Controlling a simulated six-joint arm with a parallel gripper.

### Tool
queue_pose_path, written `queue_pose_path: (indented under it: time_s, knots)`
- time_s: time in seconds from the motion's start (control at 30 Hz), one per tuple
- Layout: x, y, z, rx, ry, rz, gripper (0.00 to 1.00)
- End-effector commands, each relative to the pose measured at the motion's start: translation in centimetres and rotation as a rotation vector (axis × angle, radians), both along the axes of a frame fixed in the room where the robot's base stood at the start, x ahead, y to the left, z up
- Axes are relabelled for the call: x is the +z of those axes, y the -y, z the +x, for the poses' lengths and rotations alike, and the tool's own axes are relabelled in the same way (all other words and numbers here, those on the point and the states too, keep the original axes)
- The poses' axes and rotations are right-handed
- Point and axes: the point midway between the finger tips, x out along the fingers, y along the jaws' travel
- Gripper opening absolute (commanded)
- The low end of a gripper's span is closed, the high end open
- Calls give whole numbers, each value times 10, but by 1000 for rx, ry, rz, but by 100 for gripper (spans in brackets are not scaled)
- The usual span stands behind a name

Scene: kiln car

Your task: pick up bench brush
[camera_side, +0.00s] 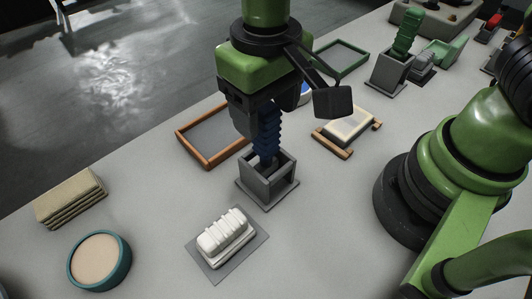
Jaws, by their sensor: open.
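A dark blue ribbed handle (267,139), which looks like the bench brush, stands upright in a square grey holder (268,188). Its lower end is hidden inside the holder. My gripper (262,122) is open and points down at the handle's upper part. A dark finger shows just left of the handle; the other finger and the handle's top are hidden, so I cannot tell whether either touches it.
A white ridged block (224,232) on a grey mat and a teal-rimmed round dish (99,259) lie in front. A wooden-framed tray (188,150) is left behind the holder, a wooden-railed stand (347,127) right. A green ribbed handle (405,32) stands in another holder.

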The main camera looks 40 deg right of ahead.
Motion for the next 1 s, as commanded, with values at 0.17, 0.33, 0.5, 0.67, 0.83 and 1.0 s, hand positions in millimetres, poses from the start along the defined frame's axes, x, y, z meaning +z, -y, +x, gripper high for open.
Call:
queue_pose_path:
  time_s: [0.17, 0.33, 0.5, 0.67, 0.83, 1.0]
  knots:
    - [-18, 0, 0, 0, -2, 0, 62]
    - [-19, 0, 0, -1, 0, 1, 62]
    - [-19, 0, 0, 0, 0, 1, 36]
    - [-18, 0, 0, 0, 0, 1, 8]
    - [-18, 0, 0, 0, 1, 2, 4]
    - [-9, 0, 1, -1, 4, 3, 4]
